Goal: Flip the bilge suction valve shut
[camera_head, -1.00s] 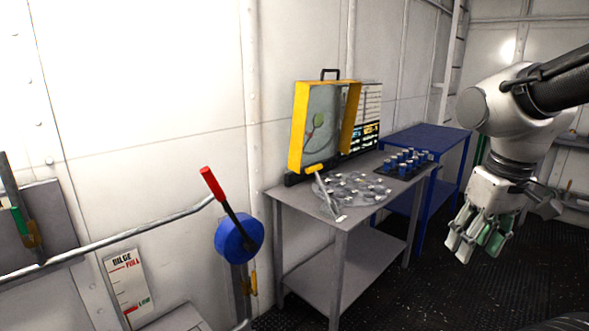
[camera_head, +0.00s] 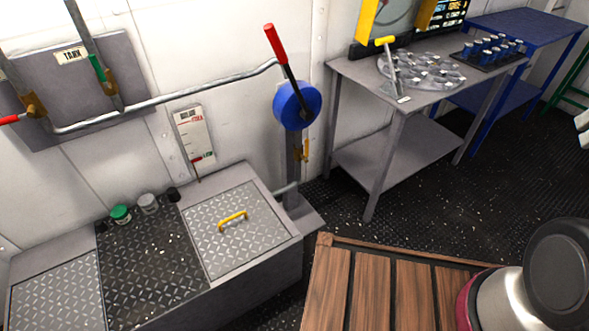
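Two brass-bodied valves sit on the grey pipework at the left wall. One valve (camera_head: 113,96) has a green lever (camera_head: 97,68) that lies along its rising pipe. The other valve (camera_head: 33,105) is near the left edge, and a red lever (camera_head: 9,119) beside it runs out of frame. A plate reading "TANK" (camera_head: 71,55) is on the grey panel between the two rising pipes. No label legible here says which valve is the bilge suction. My gripper is out of view now.
A blue round pump (camera_head: 297,105) with a red-tipped lever (camera_head: 275,43) stands right of the pipe. A bilge gauge (camera_head: 193,132) hangs on the wall. Deck plates (camera_head: 237,228) with a yellow handle lie below. A grey bench (camera_head: 345,68) stands right; dark floor (camera_head: 450,185) is open before it.

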